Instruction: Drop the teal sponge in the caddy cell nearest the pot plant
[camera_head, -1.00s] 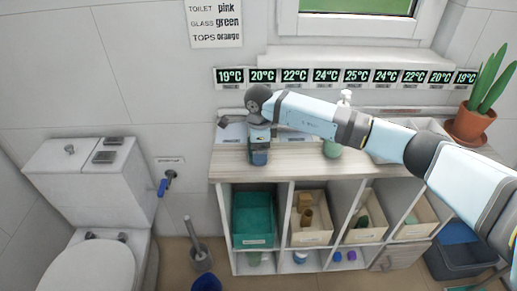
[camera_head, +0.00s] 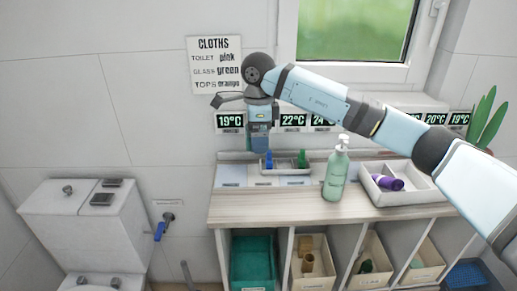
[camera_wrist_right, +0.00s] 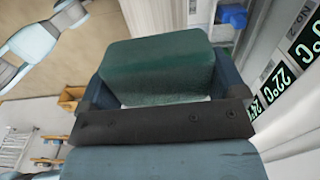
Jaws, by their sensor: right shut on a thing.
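My right gripper (camera_head: 260,146) is shut on the teal sponge (camera_wrist_right: 158,72), a dark green-teal block between its fingers in the right wrist view. In the head view the gripper points down, in front of the wall and above the left back part of the cart top; the sponge is hard to make out there. A white divided caddy (camera_head: 382,198) stands at the right of the cart top, with a purple bottle in it. The pot plant (camera_head: 488,122) is beyond it at the far right, partly hidden by my arm. My left gripper is not in view.
A green pump bottle (camera_head: 336,175) stands on the cart top (camera_head: 275,207) left of the caddy. A small tray (camera_head: 285,168) with blue and green items sits at the back. Open cubbies with bins, one teal (camera_head: 252,262), lie below. A toilet is at left.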

